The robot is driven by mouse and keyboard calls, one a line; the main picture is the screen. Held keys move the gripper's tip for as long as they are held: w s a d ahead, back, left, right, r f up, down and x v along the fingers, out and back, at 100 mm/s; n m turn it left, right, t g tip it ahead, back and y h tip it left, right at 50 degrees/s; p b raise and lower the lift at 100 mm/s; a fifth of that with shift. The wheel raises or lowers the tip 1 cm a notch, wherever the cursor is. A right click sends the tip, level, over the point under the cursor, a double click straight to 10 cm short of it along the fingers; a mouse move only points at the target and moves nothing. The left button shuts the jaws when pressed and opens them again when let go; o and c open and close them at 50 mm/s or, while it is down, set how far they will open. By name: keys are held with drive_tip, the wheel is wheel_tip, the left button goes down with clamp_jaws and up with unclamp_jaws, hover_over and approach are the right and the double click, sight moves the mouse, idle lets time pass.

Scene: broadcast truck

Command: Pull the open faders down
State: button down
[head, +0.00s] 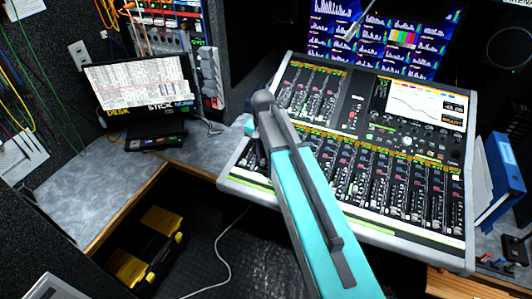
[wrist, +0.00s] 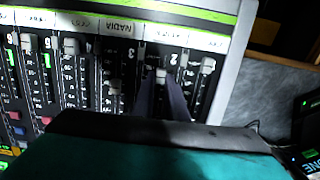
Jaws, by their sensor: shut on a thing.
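The mixing console (head: 228,183) stands right of centre in the head view, with a row of faders along its front. My gripper (wrist: 161,82) is shut on a pale fader cap (wrist: 162,74) in the wrist view, with one dark finger on each side. To the right is another cap (wrist: 208,66), nearer the label strip. To the left, one cap (wrist: 115,88) sits farther from the strip, and another (wrist: 71,46) sits close to it. In the head view my arm hides the fingertips and the console's left faders.
A name strip (wrist: 122,27) runs along the fader row, its writing upside down in the wrist view. A blue binder (head: 497,170) is beside the console's right. A yellow-and-black toolbox (head: 150,250) lies below the desk.

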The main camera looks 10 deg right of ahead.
drive_tip(key=shift+s+a+f, duration=0.15)
drive_tip(key=shift+s+a, duration=0.35)
drive_tip(key=shift+s, duration=0.15)
drive_tip(key=shift+s+a+f, duration=0.15)
drive_tip(key=shift+s+a, duration=0.35)
drive_tip(key=shift+s, duration=0.15)
drive_tip(key=c, duration=1.8)
unclamp_jaws()
drive_tip(key=shift+a, duration=0.1)
drive_tip(key=shift+o, duration=0.2)
drive_tip(key=shift+w+r, duration=0.1)
drive_tip(key=shift+r, duration=0.15)
drive_tip(key=shift+r+b, duration=0.5)
drive_tip(key=shift+r, duration=1.05)
wheel_tip(320, 180, up, 10)
drive_tip(key=b, duration=0.2)
drive_tip(key=shift+r, duration=0.15)
drive_tip(key=shift+s, duration=0.25)
